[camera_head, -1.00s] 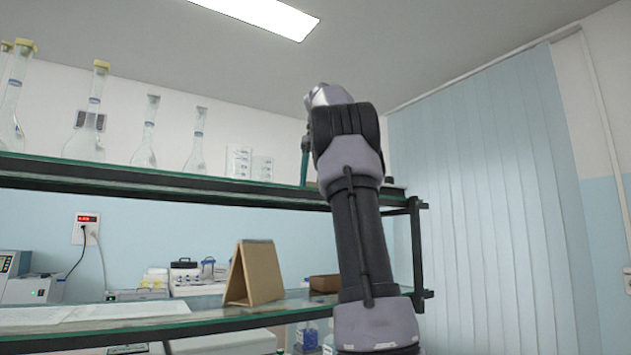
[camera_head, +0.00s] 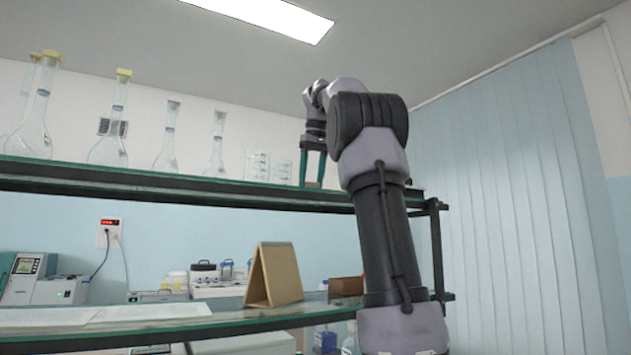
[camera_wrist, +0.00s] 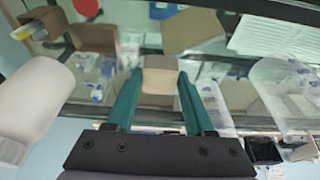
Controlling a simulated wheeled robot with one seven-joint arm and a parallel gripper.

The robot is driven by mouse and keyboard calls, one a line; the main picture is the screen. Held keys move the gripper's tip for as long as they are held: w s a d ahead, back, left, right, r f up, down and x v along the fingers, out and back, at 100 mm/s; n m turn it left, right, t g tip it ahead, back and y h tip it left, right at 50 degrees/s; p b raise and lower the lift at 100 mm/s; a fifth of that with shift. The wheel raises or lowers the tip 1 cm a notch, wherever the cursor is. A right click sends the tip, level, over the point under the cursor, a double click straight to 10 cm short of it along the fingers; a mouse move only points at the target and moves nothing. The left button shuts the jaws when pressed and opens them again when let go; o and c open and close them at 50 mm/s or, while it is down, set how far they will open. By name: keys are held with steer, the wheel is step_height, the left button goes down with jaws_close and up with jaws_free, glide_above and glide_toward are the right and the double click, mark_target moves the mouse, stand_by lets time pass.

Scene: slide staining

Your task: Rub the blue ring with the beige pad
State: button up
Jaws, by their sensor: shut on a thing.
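My gripper (camera_head: 313,168) points down over the upper glass shelf in the head view. In the wrist view its teal fingers (camera_wrist: 158,92) are shut on a small beige pad (camera_wrist: 160,76). The pad also shows between the fingertips in the head view (camera_head: 313,184), near shelf height; I cannot tell whether it touches the glass. A blue patch (camera_wrist: 163,11) shows at the top edge of the wrist view, partly cut off, ahead of the pad. I cannot tell whether it is the blue ring.
A red disc (camera_wrist: 86,7) lies left of the blue patch. Clear glassware (camera_wrist: 285,92) stands close on the gripper's right in the wrist view, and a pale rounded object (camera_wrist: 28,100) on its left. Several flasks (camera_head: 110,140) line the upper shelf (camera_head: 100,178).

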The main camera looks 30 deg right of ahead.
steer(key=shift+w, duration=0.75)
steer(key=shift+w+d, duration=0.1)
steer(key=shift+d, duration=4.5)
steer(key=shift+r, duration=1.5)
